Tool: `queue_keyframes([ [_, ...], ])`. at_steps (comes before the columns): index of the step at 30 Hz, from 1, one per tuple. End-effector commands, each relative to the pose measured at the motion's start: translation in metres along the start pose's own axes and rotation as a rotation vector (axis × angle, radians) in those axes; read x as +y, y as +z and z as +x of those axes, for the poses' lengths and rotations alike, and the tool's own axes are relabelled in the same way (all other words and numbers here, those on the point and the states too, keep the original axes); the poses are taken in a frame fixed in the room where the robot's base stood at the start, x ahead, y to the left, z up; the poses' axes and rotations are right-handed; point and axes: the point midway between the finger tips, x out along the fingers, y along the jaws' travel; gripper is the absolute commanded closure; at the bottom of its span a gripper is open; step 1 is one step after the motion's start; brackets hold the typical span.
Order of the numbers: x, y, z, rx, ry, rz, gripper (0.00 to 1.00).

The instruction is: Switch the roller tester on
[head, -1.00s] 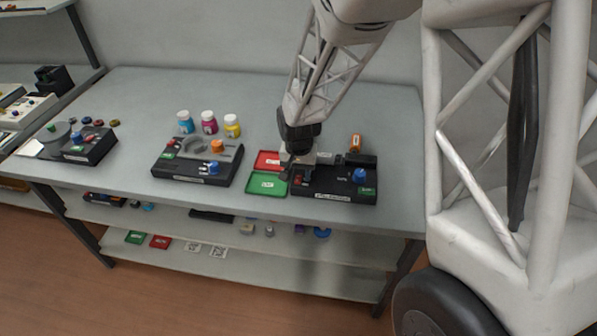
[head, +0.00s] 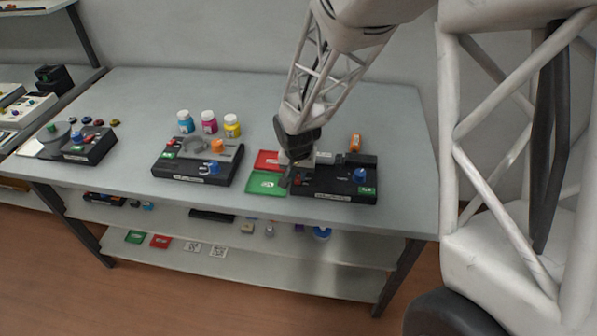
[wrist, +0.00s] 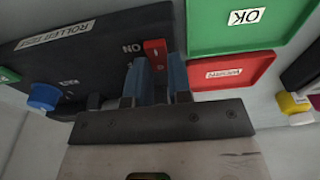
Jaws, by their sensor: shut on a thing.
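The roller tester (head: 335,191) is a black box at the right end of the table. In the wrist view the tester (wrist: 85,50) appears upside down, with a label on its edge. Its red switch (wrist: 154,47) stands beside the "ON" marking. My gripper (wrist: 157,66) is at the switch, with its blue-grey fingers on either side of it and shut on it. In the head view my gripper (head: 287,180) reaches down at the tester's left end and hides the switch. I cannot tell which way the switch is tipped.
A green "OK" tray (head: 262,184) and a red tray (head: 266,160) lie just left of the tester. A blue knob (head: 359,174) sits on its right side, and an orange bottle (head: 355,142) is behind it.

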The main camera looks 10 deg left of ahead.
Motion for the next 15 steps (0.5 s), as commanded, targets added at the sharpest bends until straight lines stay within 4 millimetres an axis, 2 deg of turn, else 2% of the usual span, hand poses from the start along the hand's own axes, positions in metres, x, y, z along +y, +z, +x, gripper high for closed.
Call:
queue_keyframes([
  [8,0.0001,-0.0002,-0.0004,0.005,-0.001,0.001,1.00],
  [9,0.0001,-0.0002,-0.0004,0.005,-0.001,0.001,0.79],
  [14,0.0001,-0.0002,-0.0004,0.004,-0.001,0.001,0.55],
  [15,0.0001,-0.0002,-0.0004,0.004,-0.001,0.001,0.55],
])
